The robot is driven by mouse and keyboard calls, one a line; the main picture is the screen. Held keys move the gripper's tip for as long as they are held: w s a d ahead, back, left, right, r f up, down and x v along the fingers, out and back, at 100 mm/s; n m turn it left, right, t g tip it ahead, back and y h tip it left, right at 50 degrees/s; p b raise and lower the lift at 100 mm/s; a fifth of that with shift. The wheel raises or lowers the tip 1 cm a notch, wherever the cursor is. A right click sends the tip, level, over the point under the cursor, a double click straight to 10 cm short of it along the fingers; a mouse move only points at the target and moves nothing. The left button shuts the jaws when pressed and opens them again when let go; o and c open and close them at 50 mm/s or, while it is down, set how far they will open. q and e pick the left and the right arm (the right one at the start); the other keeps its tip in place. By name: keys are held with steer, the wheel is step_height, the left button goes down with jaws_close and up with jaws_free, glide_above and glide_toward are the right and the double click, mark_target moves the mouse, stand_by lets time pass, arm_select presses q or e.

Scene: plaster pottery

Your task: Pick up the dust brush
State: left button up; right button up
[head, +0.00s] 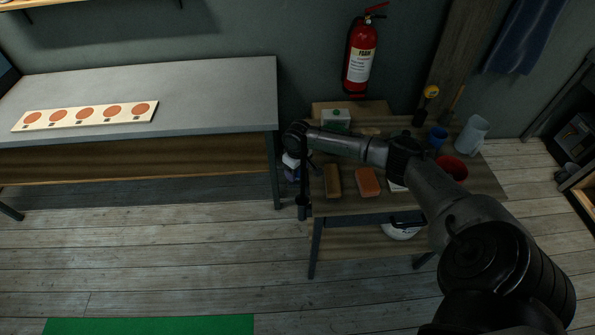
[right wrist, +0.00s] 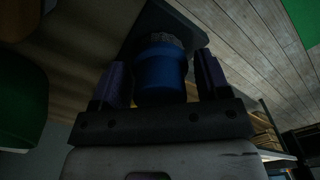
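My right gripper (head: 291,166) is small and dark in the head view, at the left end of the small wooden side table. In the right wrist view its two purple fingers (right wrist: 162,80) stand wide apart. A blue round thing with a rough grey top (right wrist: 162,72) sits between them, with a narrow dark gap beside the right finger. It may be the dust brush; its lower part is hidden behind the gripper's palm. I cannot make out the dust brush surely in the head view. My left gripper is not in view.
The side table (head: 345,206) holds a brown block (head: 332,181), an orange block (head: 367,183), a blue cup (head: 437,136), a red bowl (head: 453,167) and a grey pitcher (head: 472,133). A grey-topped workbench (head: 200,90) stands left. A fire extinguisher (head: 359,58) hangs behind.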

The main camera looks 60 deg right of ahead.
steer(key=c, duration=0.7)
steer(key=shift+o, duration=0.2)
steer(key=shift+r, duration=0.1)
steer(key=shift+r, duration=0.6)
step_height(320, 180, up, 3)
steer(key=shift+f+p, duration=0.1)
steer(key=shift+p, duration=0.4)
steer(key=s+r, duration=0.2)
steer(key=s, duration=0.1)
steer(key=s+d+r+p, duration=0.1)
steer(key=s+r, duration=0.1)
steer(key=s, duration=0.2)
steer(key=s+d+r+p, duration=0.1)
steer(key=s+r, duration=0.1)
steer(key=s, duration=0.1)
steer(key=shift+s+d+r, duration=0.1)
steer(key=shift+s+r, duration=0.1)
steer(key=shift+s, duration=0.15)
steer(key=shift+s+r, duration=0.2)
steer(key=shift+s, duration=0.15)
